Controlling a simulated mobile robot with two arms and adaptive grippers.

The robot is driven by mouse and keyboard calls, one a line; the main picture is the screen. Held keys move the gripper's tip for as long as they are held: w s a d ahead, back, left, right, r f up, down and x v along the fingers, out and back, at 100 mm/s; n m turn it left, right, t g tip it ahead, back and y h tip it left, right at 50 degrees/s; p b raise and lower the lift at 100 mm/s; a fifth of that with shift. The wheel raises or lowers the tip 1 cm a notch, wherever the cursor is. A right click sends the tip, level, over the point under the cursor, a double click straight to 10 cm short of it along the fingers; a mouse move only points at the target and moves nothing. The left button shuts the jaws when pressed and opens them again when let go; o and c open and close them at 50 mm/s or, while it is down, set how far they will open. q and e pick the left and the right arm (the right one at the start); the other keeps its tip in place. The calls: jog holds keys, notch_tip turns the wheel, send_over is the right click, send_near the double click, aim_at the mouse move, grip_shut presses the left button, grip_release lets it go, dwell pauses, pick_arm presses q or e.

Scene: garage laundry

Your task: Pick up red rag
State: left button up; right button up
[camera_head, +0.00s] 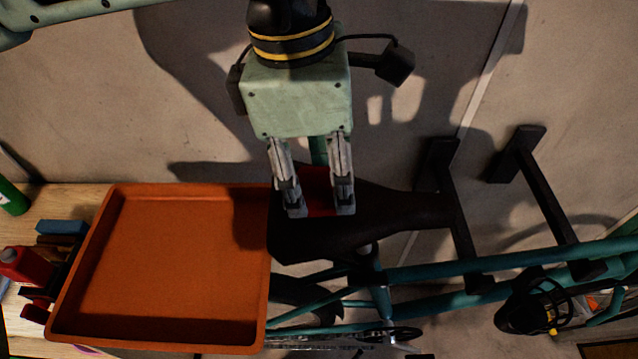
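The red rag (317,190) shows as a small red patch between the fingers of my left gripper (317,207). The gripper comes down from the top centre, and its two grey fingers are partly closed with the red filling the gap between them. It appears shut on the rag. The rag and fingertips are over the dark bicycle saddle (400,212); I cannot tell whether the rag touches it. The fingers hide the rag's sides. My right gripper is not in view.
An orange tray (170,340) lies empty on a wooden surface (50,203) at left, close to the saddle. A red bottle (25,266) and a blue block (62,227) are left of it. A teal bicycle frame (450,268) and dark wall brackets (545,195) fill the right.

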pick_arm(q)
jog(key=c, duration=0.5)
jog(key=shift+o, duration=0.2)
jog(key=shift+r, duration=0.15)
